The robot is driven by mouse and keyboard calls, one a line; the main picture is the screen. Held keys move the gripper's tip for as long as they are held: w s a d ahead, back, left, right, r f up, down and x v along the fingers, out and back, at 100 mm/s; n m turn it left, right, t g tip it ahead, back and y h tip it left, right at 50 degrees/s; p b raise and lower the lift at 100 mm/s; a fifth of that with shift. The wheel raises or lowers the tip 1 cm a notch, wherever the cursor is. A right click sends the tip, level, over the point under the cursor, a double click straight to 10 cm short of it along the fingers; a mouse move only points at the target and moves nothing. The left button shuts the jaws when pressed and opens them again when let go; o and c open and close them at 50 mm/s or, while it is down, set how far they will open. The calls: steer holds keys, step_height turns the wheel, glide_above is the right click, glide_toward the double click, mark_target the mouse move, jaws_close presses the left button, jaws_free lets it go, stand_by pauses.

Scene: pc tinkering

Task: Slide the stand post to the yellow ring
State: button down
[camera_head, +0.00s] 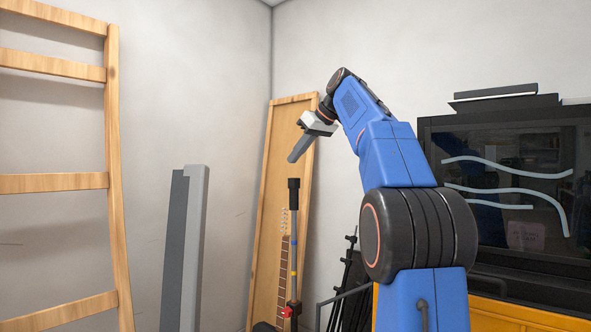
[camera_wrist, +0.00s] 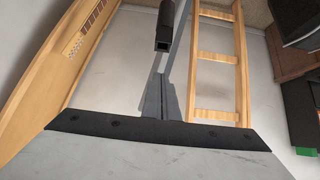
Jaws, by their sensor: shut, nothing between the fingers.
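The stand post (camera_head: 293,222) is upright in the head view, a thin dark post with a black block-shaped top (camera_head: 293,184) and a small blue band. A small yellow ring (camera_head: 293,273) sits lower on it, and a red piece (camera_head: 287,312) sits below that. My gripper (camera_head: 292,158) is shut and empty, tilted down to the left, just above and apart from the black top. In the wrist view my shut fingers (camera_wrist: 160,98) point toward the black hollow-ended top (camera_wrist: 164,30). The yellow ring is not visible in the wrist view.
A wooden panel (camera_head: 275,140) leans in the corner, with a guitar neck (camera_head: 281,270) behind the post. Dark stands (camera_head: 348,285) are to its right. Grey boards (camera_head: 195,240) and a wooden ladder (camera_head: 115,180) stand left. A dark glass-fronted case (camera_head: 520,240) is at right.

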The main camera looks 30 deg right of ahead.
glide_above(297, 198)
steer(key=shift+w+f, duration=0.2)
steer(key=shift+f, duration=0.85)
steer(key=shift+w+f, duration=0.15)
steer(key=shift+f, duration=0.9)
step_height(297, 198, down, 10)
steer(key=shift+f, duration=0.1)
steer(key=shift+r, duration=0.2)
